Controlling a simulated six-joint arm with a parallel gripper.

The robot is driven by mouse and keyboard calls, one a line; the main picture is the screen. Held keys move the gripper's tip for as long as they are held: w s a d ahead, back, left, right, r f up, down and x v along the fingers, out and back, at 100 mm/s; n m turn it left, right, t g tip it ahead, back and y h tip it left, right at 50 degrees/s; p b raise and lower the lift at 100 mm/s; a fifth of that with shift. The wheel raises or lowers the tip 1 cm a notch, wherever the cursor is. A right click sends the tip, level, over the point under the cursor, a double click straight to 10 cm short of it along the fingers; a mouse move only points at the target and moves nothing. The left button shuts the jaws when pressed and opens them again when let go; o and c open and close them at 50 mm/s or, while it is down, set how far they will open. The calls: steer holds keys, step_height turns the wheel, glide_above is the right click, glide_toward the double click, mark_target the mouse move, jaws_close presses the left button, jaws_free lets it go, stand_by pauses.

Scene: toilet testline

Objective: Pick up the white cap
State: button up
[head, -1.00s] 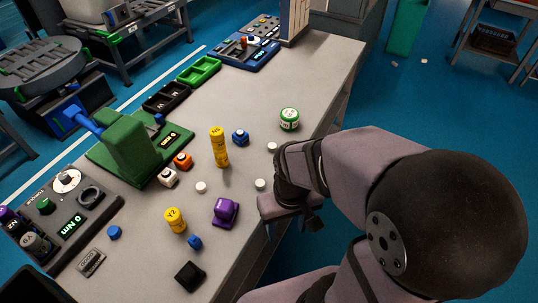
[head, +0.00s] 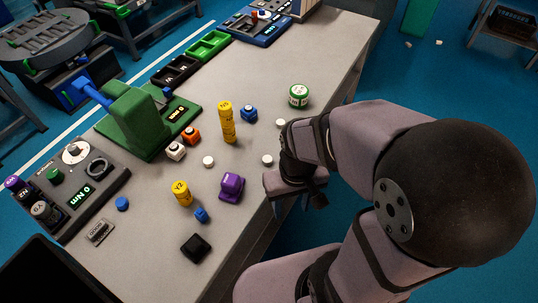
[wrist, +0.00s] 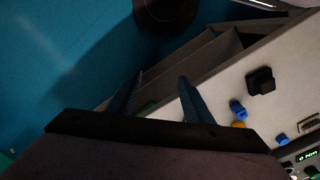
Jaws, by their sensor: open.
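Several small round white caps lie on the grey table in the head view. One white cap (head: 208,161) is near the middle, between a white block and the purple block. Another white cap (head: 267,160) lies near the table's right edge, close to my arm. A third white piece (head: 281,123) shows farther back, partly behind my arm. My gripper (head: 289,203) hangs beside the table's right edge, apart from the caps. In the wrist view its two fingers (wrist: 160,98) are spread with nothing between them. No white cap is clearly visible in the wrist view.
A purple block (head: 231,187), yellow cylinders (head: 228,124), a blue block (head: 249,114) and a green-white round container (head: 298,96) stand around the caps. A green press (head: 137,120) is on the left. A black block (head: 195,248) sits at the front.

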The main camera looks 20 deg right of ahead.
step_height(320, 180, down, 5)
steer(key=a+n+g+b, duration=0.1)
steer(key=m+t+h, duration=0.1)
steer(key=m+t, duration=0.3)
steer(key=t, duration=0.2)
glide_toward(267, 159)
steer(key=w, duration=0.1)
steer(key=shift+g, duration=0.3)
steer(key=shift+b+x, duration=0.85)
steer(key=shift+x, duration=3.15)
steer(key=shift+s, duration=0.15)
steer(key=c, duration=1.1)
